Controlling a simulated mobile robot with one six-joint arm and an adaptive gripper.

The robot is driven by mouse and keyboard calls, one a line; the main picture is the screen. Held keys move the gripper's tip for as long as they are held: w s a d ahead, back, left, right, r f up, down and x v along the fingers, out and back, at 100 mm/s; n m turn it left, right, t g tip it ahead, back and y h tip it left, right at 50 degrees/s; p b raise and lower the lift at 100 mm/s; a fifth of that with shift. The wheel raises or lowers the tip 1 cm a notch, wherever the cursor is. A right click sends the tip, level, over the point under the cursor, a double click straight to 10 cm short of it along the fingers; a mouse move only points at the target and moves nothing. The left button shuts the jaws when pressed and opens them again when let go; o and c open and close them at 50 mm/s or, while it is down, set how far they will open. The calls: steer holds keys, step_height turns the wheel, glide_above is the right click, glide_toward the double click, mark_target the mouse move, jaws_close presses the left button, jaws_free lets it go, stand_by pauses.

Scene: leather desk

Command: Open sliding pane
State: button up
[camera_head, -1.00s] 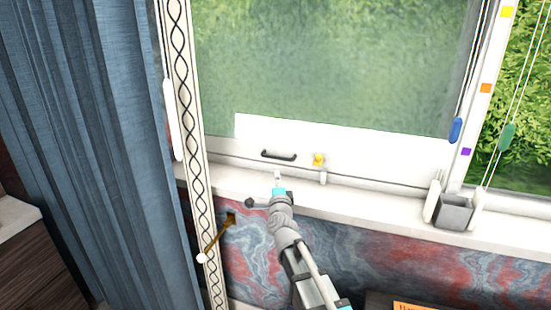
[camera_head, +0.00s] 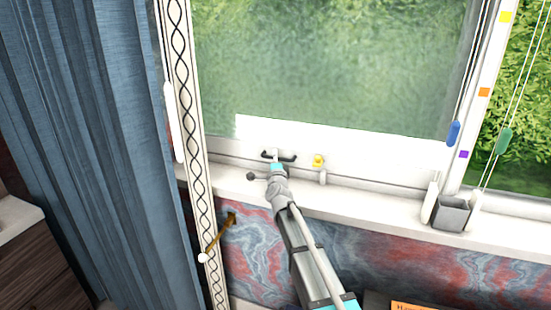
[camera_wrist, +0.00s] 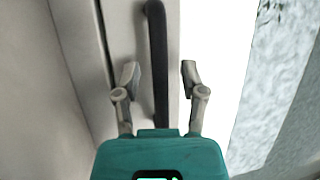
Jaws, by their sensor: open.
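The sliding pane (camera_head: 330,70) is a large frosted pane with a white bottom rail (camera_head: 370,155). A dark bar handle (camera_head: 288,157) sits on the rail; it also shows in the wrist view (camera_wrist: 157,60). My gripper (camera_head: 277,157) is at the handle, and the arm hides part of it. In the wrist view my gripper (camera_wrist: 158,78) is open, with one finger on each side of the handle's near part. I see gaps between the fingers and the bar. A yellow latch-like piece (camera_head: 318,161) sits on the rail to the right of the handle.
The white sill (camera_head: 380,209) runs below the pane. Blue (camera_head: 454,132) and green (camera_head: 504,141) cord pulls hang at the right. A blue curtain (camera_head: 90,120) and patterned strip (camera_head: 184,100) are at the left.

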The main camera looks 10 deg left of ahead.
steer(key=shift+w, duration=0.15)
jaws_close()
stand_by(0.6)
